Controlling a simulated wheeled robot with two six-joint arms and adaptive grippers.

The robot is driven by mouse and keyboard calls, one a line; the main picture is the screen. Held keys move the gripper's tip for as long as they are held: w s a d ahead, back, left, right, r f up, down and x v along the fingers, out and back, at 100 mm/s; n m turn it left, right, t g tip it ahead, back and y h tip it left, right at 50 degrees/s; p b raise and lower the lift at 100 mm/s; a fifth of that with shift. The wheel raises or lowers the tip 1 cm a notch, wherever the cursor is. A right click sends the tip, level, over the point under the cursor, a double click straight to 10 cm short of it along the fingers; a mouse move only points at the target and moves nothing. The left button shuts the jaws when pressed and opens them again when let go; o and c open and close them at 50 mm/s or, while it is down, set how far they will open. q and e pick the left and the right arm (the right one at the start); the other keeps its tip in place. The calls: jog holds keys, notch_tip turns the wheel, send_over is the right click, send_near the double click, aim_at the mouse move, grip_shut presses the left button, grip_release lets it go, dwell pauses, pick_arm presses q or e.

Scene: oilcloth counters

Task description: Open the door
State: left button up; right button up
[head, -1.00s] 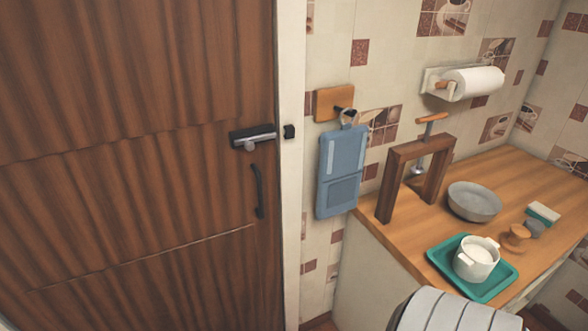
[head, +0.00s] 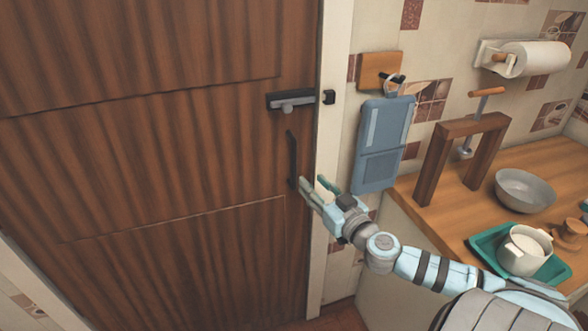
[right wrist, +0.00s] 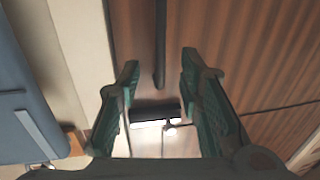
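The brown wooden door (head: 190,160) fills the left of the head view and looks shut against its cream frame (head: 332,60). A dark upright pull handle (head: 291,160) sits near its right edge. Above it is a slide latch (head: 290,99) with a silver bolt and knob; a gap shows between it and the black catch on the frame. My right gripper (head: 313,182) is open and empty, just right of the handle's lower end. In the right wrist view the handle (right wrist: 160,45) lies ahead, in line with the gap between the open fingers (right wrist: 158,75). My left gripper is out of view.
A blue hanging pad (head: 382,145) hangs on the wall right of the frame, close to my right arm. A wooden counter (head: 430,215) holds a wooden stand, a grey bowl (head: 525,190) and a white pot on a green tray (head: 490,240).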

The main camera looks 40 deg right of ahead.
aim_at(295, 166)
jog(key=w+p, duration=0.1)
jog(key=w, duration=0.2)
jog(key=w+p, duration=0.2)
jog(key=w, duration=0.2)
jog(key=w+d+p, duration=0.1)
jog(key=w, duration=0.2)
jog(key=shift+w+d+r, duration=0.1)
jog(key=shift+w+r, duration=0.05)
jog(key=shift+d, duration=0.1)
grip_shut()
